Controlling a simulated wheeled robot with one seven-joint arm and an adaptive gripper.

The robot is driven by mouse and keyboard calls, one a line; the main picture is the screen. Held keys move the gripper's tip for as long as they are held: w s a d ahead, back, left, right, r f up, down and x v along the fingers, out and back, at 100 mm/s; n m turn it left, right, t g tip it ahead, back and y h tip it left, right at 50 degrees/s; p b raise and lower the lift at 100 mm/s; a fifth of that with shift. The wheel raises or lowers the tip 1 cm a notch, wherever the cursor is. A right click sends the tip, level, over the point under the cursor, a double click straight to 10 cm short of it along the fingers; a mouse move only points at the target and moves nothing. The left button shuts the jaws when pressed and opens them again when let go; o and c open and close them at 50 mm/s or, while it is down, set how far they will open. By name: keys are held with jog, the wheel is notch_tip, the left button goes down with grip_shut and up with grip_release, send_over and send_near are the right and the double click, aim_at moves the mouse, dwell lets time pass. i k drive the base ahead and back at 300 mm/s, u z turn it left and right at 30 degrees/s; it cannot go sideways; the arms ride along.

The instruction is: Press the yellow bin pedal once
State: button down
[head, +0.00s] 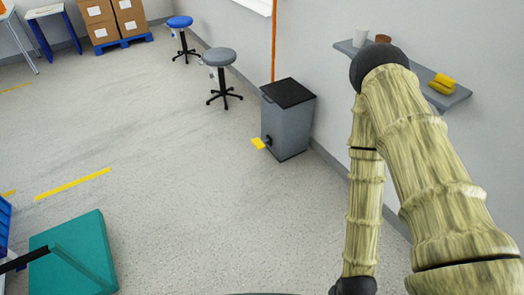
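A grey pedal bin (285,125) with a black lid stands against the right-hand wall, its lid closed. The yellow pedal (258,143) sticks out low at its left side, close to the floor. My arm, with a pale yellow-green bark-like cover, rises at the right and bends back down at a black joint. The arm's lower end runs out of the bottom of the picture, and my gripper is not visible. Nothing touches the pedal.
A grey stool (220,60) and a blue stool (180,22) stand beyond the bin. A wall shelf (453,98) holds cups and a yellow item. A teal platform (75,255) lies at lower left. The floor left of the bin is clear.

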aim_at(260, 144)
jog(key=z, duration=0.05)
jog(key=k, duration=0.15)
jog(key=u, duration=1)
jog(key=i, duration=2.3)
jog(key=z, duration=1.3)
jog(key=i, duration=0.55)
jog(key=z, duration=0.4)
